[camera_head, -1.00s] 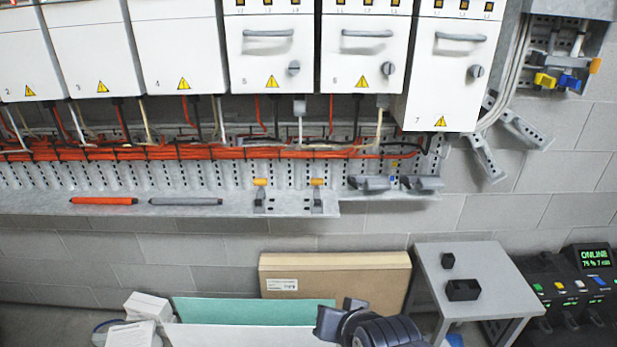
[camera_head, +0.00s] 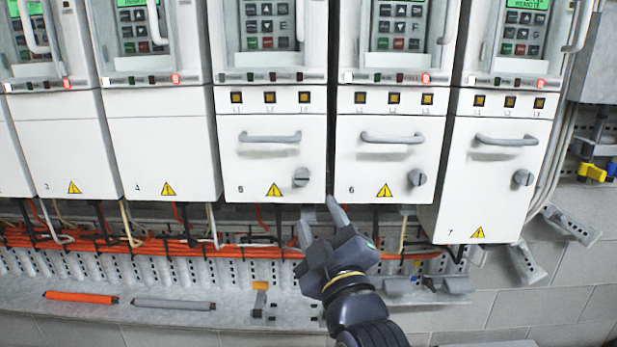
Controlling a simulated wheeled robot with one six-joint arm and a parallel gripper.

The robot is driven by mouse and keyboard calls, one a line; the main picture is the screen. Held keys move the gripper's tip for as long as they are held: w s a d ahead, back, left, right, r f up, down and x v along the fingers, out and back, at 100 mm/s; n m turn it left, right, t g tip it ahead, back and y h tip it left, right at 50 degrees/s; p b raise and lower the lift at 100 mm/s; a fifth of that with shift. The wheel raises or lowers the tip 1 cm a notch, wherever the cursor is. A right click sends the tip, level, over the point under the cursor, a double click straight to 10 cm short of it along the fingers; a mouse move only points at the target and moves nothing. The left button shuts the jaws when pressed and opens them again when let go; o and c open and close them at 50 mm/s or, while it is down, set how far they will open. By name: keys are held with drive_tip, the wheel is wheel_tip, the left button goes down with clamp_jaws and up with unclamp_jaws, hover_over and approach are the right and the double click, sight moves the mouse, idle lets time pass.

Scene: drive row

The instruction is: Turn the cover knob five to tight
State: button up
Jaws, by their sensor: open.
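Cover five (camera_head: 245,165) is a white drive cover marked 5, with a grey handle (camera_head: 270,137) and a yellow warning triangle. Its round grey slotted knob (camera_head: 301,177) sits at the lower right of the cover. My gripper (camera_head: 319,216) is open and empty, in front of the wiring just below the bottom edges of covers five and six. Its fingers point up, and the knob lies a little above and to the left of the fingertips, apart from them in the picture. The knob's slot angle is too small to read surely.
Cover six (camera_head: 385,160) with its own knob (camera_head: 417,178) is close on the right, and cover seven (camera_head: 490,165) hangs lower beyond it. Orange cables (camera_head: 150,242) run below. A ledge holds an orange rod (camera_head: 80,297) and a grey rod (camera_head: 173,304).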

sight(303, 180)
drive_tip(key=p+x, duration=0.3)
drive_tip(key=x, duration=0.7)
drive_tip(key=shift+f, duration=0.1)
drive_tip(key=shift+c, duration=0.2)
drive_tip(key=c, duration=1)
